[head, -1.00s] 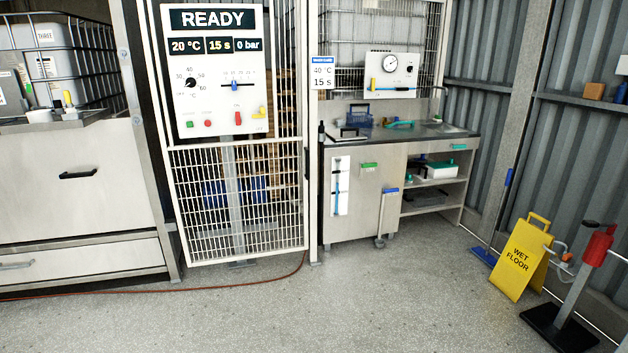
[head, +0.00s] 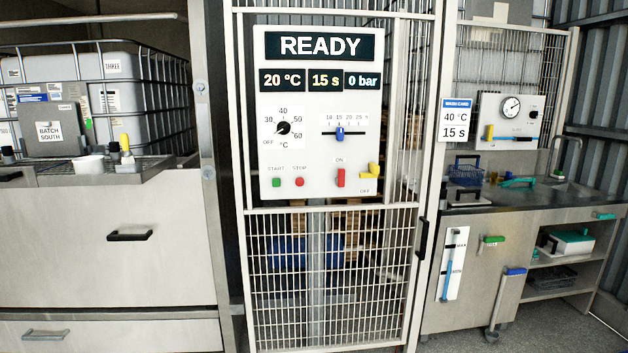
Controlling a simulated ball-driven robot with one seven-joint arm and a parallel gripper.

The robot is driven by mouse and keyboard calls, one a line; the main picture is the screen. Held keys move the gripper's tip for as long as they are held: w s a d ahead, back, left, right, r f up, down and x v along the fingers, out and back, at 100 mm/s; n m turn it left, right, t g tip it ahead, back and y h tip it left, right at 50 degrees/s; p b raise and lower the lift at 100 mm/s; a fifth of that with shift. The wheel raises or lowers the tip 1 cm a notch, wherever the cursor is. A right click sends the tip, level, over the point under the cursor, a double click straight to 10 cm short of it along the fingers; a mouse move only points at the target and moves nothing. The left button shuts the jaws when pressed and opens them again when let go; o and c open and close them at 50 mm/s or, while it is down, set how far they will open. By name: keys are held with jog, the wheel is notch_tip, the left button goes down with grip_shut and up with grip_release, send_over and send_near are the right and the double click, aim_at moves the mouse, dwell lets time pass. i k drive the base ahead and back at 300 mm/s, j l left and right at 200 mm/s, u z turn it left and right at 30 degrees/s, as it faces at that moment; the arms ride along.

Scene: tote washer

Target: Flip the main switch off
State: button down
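The white control panel (head: 318,215) hangs on the mesh gate at the middle of the head view. Near its lower right is a red switch handle (head: 341,178), standing upright below a small ON label. A yellow handle or tab (head: 374,170) is just right of it, above a small OFF label (head: 365,190). No label reading main switch is legible, but the red handle looks like it, at ON. The panel display (head: 317,46) reads READY, with 20 °C, 15 s and 0 bar below. My gripper is not in view.
The panel also has a temperature dial (head: 283,128), a blue slider (head: 340,134), a green start button (head: 276,182) and a red stop button (head: 299,182). A steel cabinet (head: 110,270) stands left, a sink bench (head: 470,270) right. The space before the panel looks clear.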

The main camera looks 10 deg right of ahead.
aim_at(340, 179)
jog(key=i, duration=2.6)
